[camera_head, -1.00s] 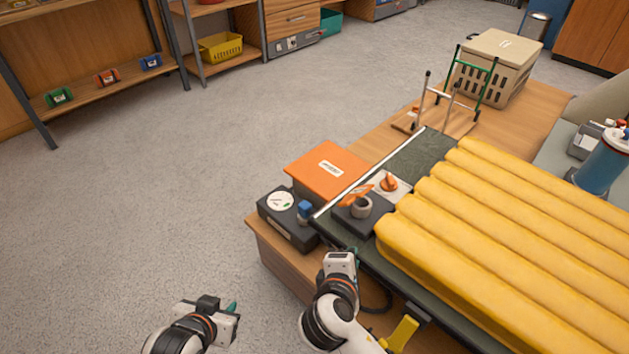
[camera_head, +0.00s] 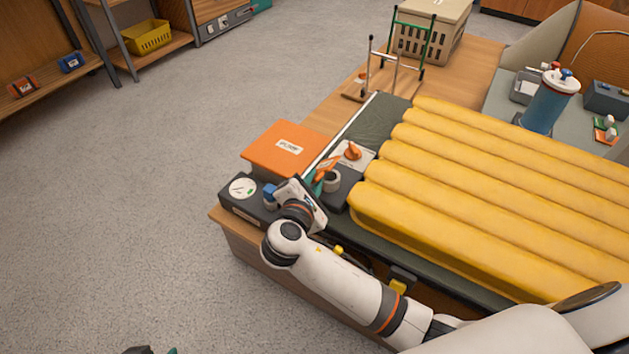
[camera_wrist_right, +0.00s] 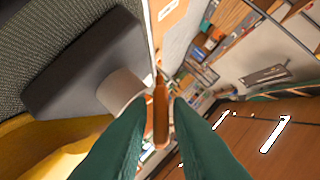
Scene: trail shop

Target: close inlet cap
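The inlet is a short pale grey ring (camera_head: 332,181) on a dark block at the near left end of the yellow ribbed pad (camera_head: 470,205). Its orange cap (camera_head: 329,164) stands swung up, off the ring. In the right wrist view the cap (camera_wrist_right: 160,112) shows edge-on between the green fingertips, with the ring (camera_wrist_right: 120,90) to its left. My right gripper (camera_head: 318,176) is at the cap, its fingers either side and apparently a small gap from it. My left gripper (camera_head: 150,351) barely shows at the bottom edge; its fingers cannot be made out.
An orange box (camera_head: 287,149) and a black unit with a white dial (camera_head: 241,188) and blue knob sit left of the inlet. An orange knob (camera_head: 352,151) on a white plate is just behind. A beige crate (camera_head: 432,32) stands at the back. Floor at left is clear.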

